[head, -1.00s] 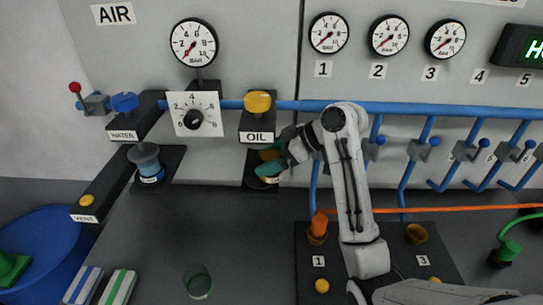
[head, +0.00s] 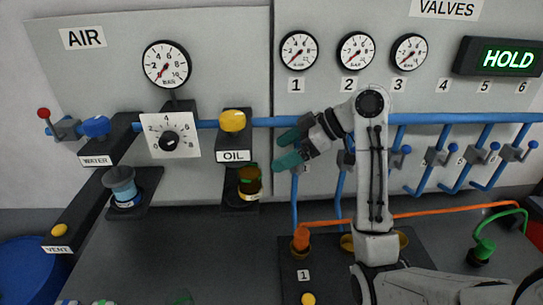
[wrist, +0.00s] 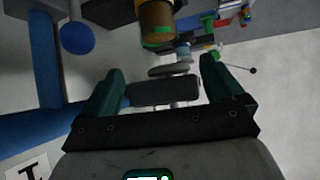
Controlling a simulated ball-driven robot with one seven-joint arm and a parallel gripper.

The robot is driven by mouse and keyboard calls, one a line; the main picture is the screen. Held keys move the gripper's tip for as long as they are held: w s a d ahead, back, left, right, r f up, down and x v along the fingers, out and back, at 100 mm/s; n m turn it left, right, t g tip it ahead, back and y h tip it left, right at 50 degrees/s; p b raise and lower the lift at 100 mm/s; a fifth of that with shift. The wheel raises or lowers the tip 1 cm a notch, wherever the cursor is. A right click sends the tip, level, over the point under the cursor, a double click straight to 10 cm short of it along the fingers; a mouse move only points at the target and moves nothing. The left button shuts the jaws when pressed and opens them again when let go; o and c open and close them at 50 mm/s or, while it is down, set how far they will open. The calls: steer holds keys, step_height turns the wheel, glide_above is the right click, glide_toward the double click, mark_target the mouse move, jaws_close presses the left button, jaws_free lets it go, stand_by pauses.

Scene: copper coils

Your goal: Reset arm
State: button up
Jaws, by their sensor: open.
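My gripper (head: 288,148) is open and empty, with teal fingers, in front of the wall panel to the right of the oil cup (head: 249,181). The oil cup is amber with a green band and stands below the yellow-capped OIL block (head: 232,121). There is a gap between the fingers and the cup. In the wrist view the two fingers (wrist: 160,82) are spread apart, and the amber cup (wrist: 157,22) shows beyond them at the top.
A blue pipe (head: 420,119) with several levers runs along the wall. An orange hose (head: 440,211) crosses near the block with the orange plug (head: 301,240). The dark bench between is mostly clear.

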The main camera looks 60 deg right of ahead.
steer(key=shift+s+d+r, duration=0.15)
steer(key=shift+s+r, duration=0.15)
steer(key=shift+s, duration=0.05)
stand_by(0.6)
